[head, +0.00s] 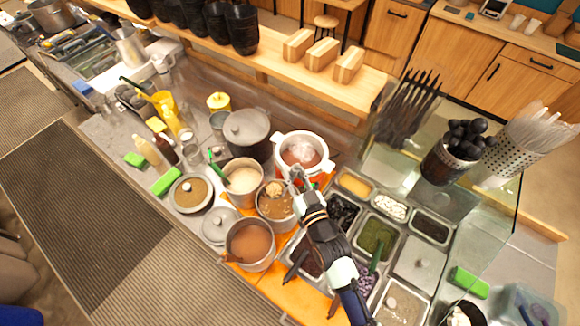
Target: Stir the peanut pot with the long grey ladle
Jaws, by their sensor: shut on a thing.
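My gripper (297,178) is above the right rim of a metal pot of brown food with a tan lump (274,203), just in front of a white pot (326,166) with reddish-brown contents. Which pot is the peanut pot is not labelled; the one with the tan lump looks most like it. My gripper is shut on a thin grey handle, apparently the long grey ladle; its lower end is hard to make out, and I cannot tell whether its bowl is in the food. My arm hides part of the counter behind it.
A cream-filled pot (243,176) and a brown-filled pot (250,244) stand close by on the left. A lidded grey pot (247,128) is behind. Topping trays (378,238) fill the right, under a glass guard (487,240). Sauce bottles (147,150) stand at left.

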